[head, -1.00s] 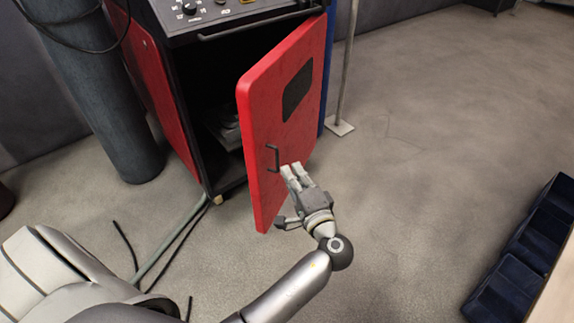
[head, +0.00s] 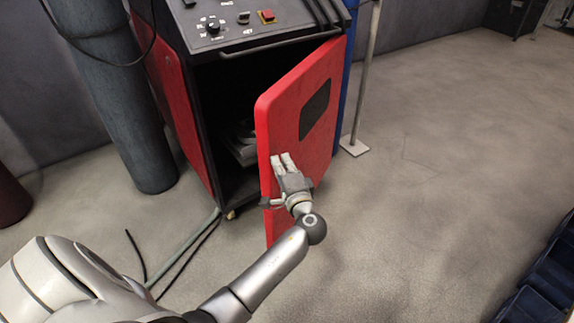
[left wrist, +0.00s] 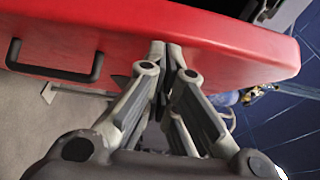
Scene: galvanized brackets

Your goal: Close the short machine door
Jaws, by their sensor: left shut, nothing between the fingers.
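The red machine door (head: 290,115) stands ajar on the front of a dark machine cabinet (head: 215,110), with its hinge side at the right. My left gripper (head: 282,160) is shut and empty, its fingertips at the outer face of the door near the free edge. In the left wrist view, the shut fingertips (left wrist: 166,50) meet or nearly meet the red door panel (left wrist: 200,30). The black door handle (left wrist: 55,68) is left of the fingers there; in the head view my gripper hides it. My right gripper is not in view.
A grey cylinder (head: 120,110) stands left of the cabinet. A post on a white foot (head: 354,146) stands right of the door. Dark blue bins (head: 540,285) are at the lower right. Hoses lie on the floor at left. The floor right of the door is clear.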

